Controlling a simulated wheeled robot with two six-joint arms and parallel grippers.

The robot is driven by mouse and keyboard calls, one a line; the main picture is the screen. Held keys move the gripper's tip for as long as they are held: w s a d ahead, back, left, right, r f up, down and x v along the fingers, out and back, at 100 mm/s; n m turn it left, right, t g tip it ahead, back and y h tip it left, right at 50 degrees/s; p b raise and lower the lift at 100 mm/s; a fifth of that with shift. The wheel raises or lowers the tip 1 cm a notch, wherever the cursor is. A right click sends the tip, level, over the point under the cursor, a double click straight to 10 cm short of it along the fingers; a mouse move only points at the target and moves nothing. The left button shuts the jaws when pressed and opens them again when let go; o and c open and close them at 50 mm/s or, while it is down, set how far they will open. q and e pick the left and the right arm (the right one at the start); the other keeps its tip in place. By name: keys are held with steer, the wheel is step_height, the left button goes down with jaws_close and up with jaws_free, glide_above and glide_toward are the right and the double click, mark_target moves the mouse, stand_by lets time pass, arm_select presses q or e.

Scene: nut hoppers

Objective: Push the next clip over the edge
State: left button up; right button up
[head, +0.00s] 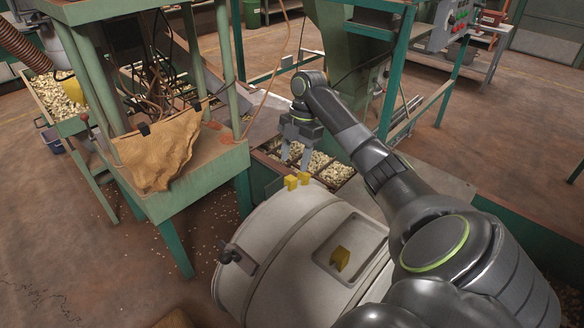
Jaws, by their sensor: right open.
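Two small yellow pieces (291,182) that could be clips sit side by side at the far rim of the pale drum (290,235). A third yellow piece (340,258) lies in the drum's shallow square recess. My left gripper is not in view.
A bin of nuts (315,160) with dividers lies behind the drum. The green stand (200,167) with posts and cables rises at left. A green machine frame stands behind my right arm. Bare floor shows at lower left and far right.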

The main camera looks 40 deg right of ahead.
arm_select(q)
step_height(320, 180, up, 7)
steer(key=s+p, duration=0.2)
steer(key=p, duration=0.5)
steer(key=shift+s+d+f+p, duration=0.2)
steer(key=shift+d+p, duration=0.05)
steer(key=shift+p, duration=0.05)
arm_select(e)
steer(key=v, duration=1)
steer(key=shift+r, duration=0.35)
steer(key=shift+d, duration=0.1)
